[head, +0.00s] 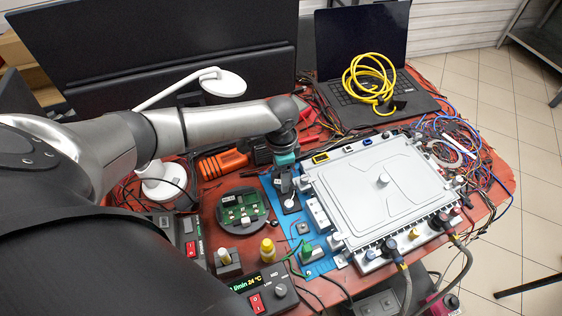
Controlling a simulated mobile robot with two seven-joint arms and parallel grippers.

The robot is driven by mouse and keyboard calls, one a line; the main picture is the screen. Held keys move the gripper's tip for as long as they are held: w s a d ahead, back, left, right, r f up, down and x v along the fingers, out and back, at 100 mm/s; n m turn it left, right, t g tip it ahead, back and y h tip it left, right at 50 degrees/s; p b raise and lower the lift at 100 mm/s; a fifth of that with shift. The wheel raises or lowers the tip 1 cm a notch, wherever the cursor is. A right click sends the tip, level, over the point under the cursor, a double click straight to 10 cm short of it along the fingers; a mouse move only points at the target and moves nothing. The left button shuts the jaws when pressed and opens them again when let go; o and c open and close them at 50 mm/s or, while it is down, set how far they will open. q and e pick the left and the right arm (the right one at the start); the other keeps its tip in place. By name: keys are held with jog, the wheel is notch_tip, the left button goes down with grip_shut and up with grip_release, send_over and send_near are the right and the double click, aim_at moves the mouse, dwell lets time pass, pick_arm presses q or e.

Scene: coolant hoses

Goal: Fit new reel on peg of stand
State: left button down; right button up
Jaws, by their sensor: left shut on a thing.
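My left gripper (285,184) reaches down over the blue mat (318,266), just left of the large grey metal housing (375,190). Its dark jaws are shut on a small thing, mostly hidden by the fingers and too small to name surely. A small black piece with a white round part (290,203) shows right below the fingertips; I cannot tell whether it touches them. I cannot clearly make out a reel or a stand with a peg. A small block with a pale top (228,260) stands at the front left. My right gripper is not in view.
A laptop (375,100) with a yellow cable coil (371,79) is behind. Tangled wires (462,150) crowd the right.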

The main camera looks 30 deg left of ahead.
pick_arm(q)
grip_release()
dwell(0.4)
jog(key=shift+r+p, duration=2.75)
jog(key=shift+p, duration=0.5)
notch_tip(320, 180, up, 6)
jog(key=p, duration=0.7)
jog(key=shift+s+d, duration=0.1)
